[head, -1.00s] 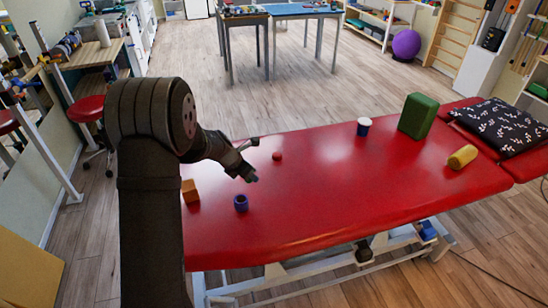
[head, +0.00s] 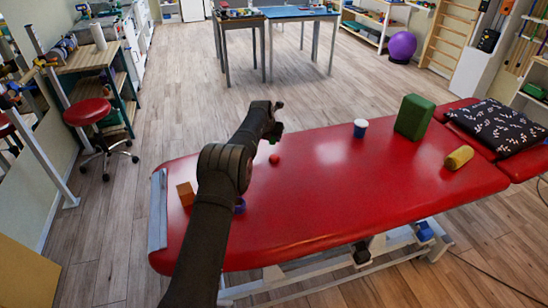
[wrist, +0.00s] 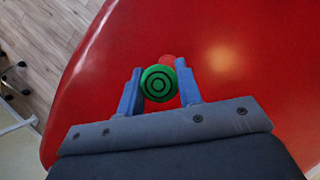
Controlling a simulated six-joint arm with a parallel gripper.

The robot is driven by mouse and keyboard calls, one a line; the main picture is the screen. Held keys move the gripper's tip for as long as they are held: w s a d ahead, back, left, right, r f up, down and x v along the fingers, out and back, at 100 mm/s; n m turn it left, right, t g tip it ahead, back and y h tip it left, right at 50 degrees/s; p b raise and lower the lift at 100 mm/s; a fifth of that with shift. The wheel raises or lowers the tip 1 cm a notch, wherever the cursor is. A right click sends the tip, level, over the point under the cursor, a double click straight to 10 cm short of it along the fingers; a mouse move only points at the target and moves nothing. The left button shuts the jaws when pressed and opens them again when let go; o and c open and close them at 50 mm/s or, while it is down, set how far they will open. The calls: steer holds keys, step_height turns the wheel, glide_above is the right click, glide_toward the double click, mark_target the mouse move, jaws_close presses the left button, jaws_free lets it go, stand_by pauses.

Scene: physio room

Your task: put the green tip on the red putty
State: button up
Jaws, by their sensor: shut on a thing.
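The green tip (wrist: 159,83) shows as a green disc with dark rings. My gripper (wrist: 160,90) is shut on it, with one blue finger on each side. In the head view the tip (head: 272,141) is a small green spot under the end of my arm. The red putty (head: 275,159) is a small red lump on the red couch, just below the tip in the picture. In the wrist view the putty (wrist: 168,60) shows just beyond the tip, partly hidden by it. I cannot tell how large the gap between them is.
The red couch (head: 330,190) bears an orange block (head: 186,194) at left, a blue-purple ring (head: 240,206) partly behind my arm, a white and blue cup (head: 361,128), a green block (head: 414,117) and a yellow roll (head: 459,157). The couch's middle is clear.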

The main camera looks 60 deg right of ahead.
mark_target(274, 157)
steer(key=shift+d+n, duration=0.3)
steer(key=shift+d, duration=0.35)
steer(key=shift+f, duration=3.95)
steer(key=shift+f, duration=0.15)
steer(key=o, duration=0.9)
steer(key=shift+o, duration=0.2)
steer(key=shift+v, duration=0.8)
steer(key=v, duration=1)
steer(key=shift+s+r, duration=0.25)
steer(key=shift+r, duration=0.15)
